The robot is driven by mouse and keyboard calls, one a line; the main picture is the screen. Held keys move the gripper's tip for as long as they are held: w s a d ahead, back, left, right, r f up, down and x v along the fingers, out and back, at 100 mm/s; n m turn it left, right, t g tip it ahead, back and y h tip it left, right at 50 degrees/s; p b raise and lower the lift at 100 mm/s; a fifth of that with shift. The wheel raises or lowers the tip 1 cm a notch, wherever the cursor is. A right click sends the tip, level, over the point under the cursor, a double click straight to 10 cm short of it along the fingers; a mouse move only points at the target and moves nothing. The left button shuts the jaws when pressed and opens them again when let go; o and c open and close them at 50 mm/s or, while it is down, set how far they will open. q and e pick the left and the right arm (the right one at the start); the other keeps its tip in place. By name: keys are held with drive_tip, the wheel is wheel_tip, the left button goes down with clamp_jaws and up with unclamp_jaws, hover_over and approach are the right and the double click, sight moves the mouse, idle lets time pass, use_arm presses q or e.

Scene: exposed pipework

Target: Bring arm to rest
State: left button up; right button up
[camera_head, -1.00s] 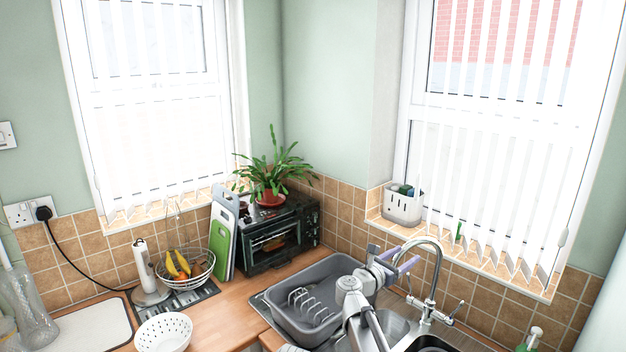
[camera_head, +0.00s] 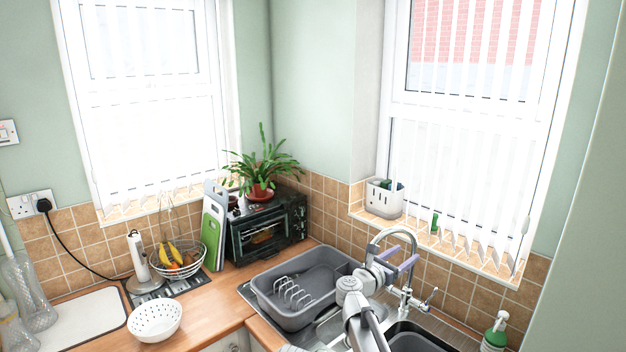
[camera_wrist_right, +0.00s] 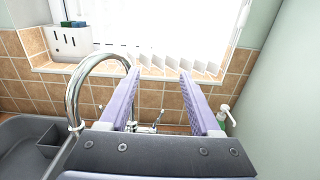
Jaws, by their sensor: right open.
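My right arm comes up from the bottom of the head view over the sink. Its gripper (camera_head: 398,257), with two lilac fingers, is open and empty, held in the air in front of the tap (camera_head: 408,240). In the right wrist view the open gripper (camera_wrist_right: 159,78) points at the window sill with nothing between its fingers. The curved tap (camera_wrist_right: 75,90) shows just left of the fingers there; I cannot tell the exact gap. My left gripper is not in view.
A grey dish rack (camera_head: 290,318) stands left of the arm. A green soap bottle (camera_head: 495,330) stands at the right. A white caddy (camera_head: 383,198) sits on the sill. A toaster oven (camera_head: 265,230) and white colander (camera_head: 157,321) stand on the worktop. A plain wall (camera_head: 585,230) borders the right.

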drive_tip(key=w+a+r+n+t+y, duration=0.1)
drive_tip(key=a+n+t+y, duration=0.35)
drive_tip(key=n, duration=0.45)
drive_tip(key=w+a+r+n+t+y, duration=0.25)
drive_tip(key=a+n+y, duration=0.35)
drive_tip(key=n, duration=0.3)
drive_tip(key=s+a+f+n+g+y, duration=0.6)
drive_tip(key=f+n+y, duration=0.25)
drive_tip(key=n, duration=0.55)
drive_tip(key=s+f+n+g+h, duration=0.2)
drive_tip(key=s+f+n+g, duration=0.4)
drive_tip(key=s+f+n, duration=0.45)
drive_tip(key=s+d+f+n+g+h, duration=0.2)
drive_tip(key=s+d+f+g, duration=0.15)
drive_tip(key=s, duration=0.45)
drive_tip(key=s+d+f+n+g+h, duration=0.1)
drive_tip(key=s+d+f+g, duration=0.2)
drive_tip(key=s+d, duration=0.35)
drive_tip(key=s+a+f+n+b, duration=0.2)
drive_tip(key=s+a+f+b, duration=0.1)
drive_tip(key=a+f+b, duration=0.2)
drive_tip(key=s+a+f+n+h+b, duration=0.1)
drive_tip(key=s+a+f+n+b, duration=0.1)
drive_tip(key=a+f+b, duration=0.3)
drive_tip(key=s+a, duration=0.1)
drive_tip(key=a, duration=0.2)
drive_tip(key=shift+s+g, duration=0.35)
